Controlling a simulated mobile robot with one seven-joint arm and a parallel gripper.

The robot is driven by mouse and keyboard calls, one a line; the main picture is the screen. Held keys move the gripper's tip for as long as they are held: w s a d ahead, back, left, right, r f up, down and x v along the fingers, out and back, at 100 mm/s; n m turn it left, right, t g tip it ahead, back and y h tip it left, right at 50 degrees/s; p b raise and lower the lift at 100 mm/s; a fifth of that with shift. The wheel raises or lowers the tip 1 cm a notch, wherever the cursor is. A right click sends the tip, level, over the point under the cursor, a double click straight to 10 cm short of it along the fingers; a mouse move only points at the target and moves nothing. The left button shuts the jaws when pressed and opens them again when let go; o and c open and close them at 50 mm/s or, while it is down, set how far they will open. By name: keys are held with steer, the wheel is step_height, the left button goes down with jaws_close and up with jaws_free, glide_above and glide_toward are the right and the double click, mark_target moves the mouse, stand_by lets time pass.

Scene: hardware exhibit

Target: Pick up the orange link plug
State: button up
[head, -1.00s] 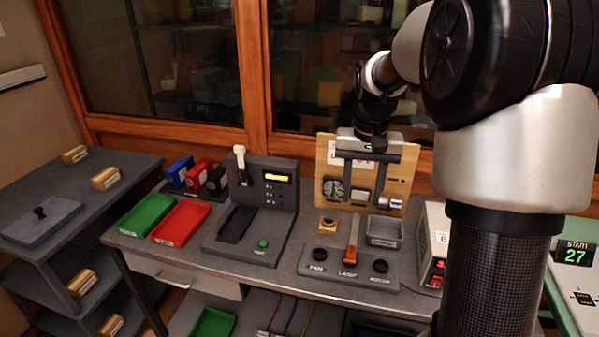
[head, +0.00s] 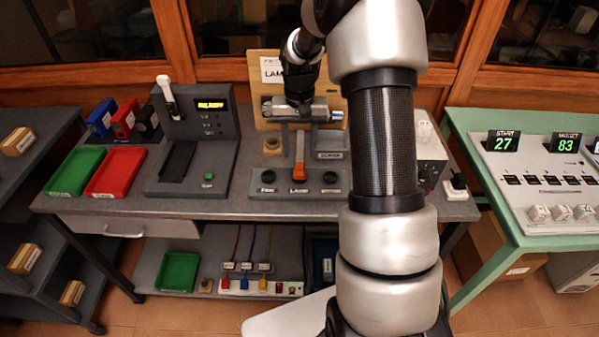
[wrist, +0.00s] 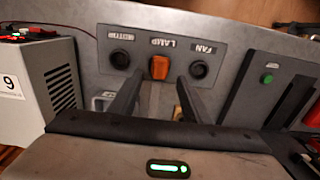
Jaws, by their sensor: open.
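The orange link plug (head: 299,160) stands in the middle position, labelled LAMP, of a grey panel (head: 264,190) on the bench. Dark round sockets labelled FAN and MOTOR lie either side of it. In the wrist view the plug (wrist: 159,67) shows just beyond my fingertips, roughly centred between them. My gripper (head: 299,143) is open and empty, pointing down behind the plug in the head view. Its two dark fingers (wrist: 158,88) are spread in the wrist view. I cannot tell the exact height of the tips over the panel.
A grey tray (head: 333,155) and a small wooden block (head: 272,146) sit behind the panel. An upright wooden board (head: 268,72) stands behind my gripper. A white box (wrist: 35,88) stands beside the panel; a grey console (head: 205,165) is at its left.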

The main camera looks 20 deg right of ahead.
mark_target(299, 166)
steer(key=shift+f, duration=2.7)
jaws_close()
step_height(299, 166, up, 10)
